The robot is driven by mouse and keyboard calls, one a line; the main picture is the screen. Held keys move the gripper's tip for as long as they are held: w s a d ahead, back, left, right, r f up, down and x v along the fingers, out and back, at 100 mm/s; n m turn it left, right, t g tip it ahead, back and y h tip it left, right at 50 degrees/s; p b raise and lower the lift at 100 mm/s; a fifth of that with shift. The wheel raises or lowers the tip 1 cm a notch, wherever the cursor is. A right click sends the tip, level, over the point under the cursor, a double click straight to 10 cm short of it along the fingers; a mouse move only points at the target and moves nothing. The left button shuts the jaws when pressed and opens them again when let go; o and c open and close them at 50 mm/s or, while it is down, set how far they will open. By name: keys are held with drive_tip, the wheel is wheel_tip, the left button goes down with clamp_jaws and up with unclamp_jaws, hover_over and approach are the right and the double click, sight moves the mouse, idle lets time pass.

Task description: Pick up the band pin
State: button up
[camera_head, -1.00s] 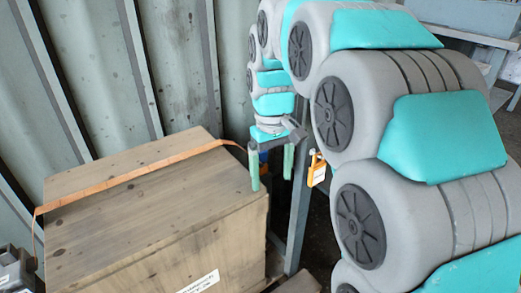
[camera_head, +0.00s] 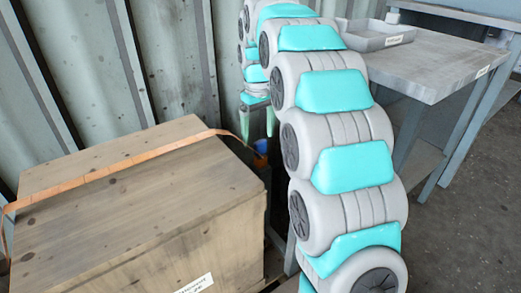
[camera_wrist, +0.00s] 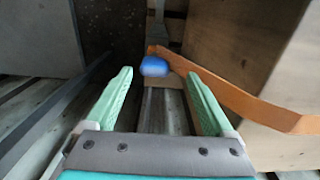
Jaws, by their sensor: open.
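The band pin, seen as a blue rounded head (camera_wrist: 154,67), sits at the end of the orange band (camera_wrist: 240,95) in the wrist view. In the head view the blue head (camera_head: 261,146) shows at the crate's far right corner, partly hidden. My gripper (camera_wrist: 158,82) is open, its two green fingers apart. The blue head appears between the fingertips in the picture, slightly beyond them; I see no contact. In the head view my gripper (camera_head: 257,124) hangs down above the blue head. The pin's shank is not visible.
A wooden crate (camera_head: 110,220) with the orange band across its lid fills the left. A ribbed metal wall (camera_head: 95,70) stands close behind. A grey table (camera_head: 440,65) with a shallow tray (camera_head: 375,35) is at the right. Open floor (camera_head: 470,230) lies at lower right.

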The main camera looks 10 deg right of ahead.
sight(260, 141)
drive_tip(key=f, duration=0.5)
drive_tip(key=shift+w+d+f, duration=0.1)
drive_tip(key=shift+w+d, duration=0.1)
drive_tip(key=shift+d, duration=0.1)
drive_tip(key=shift+c, duration=0.2)
clamp_jaws()
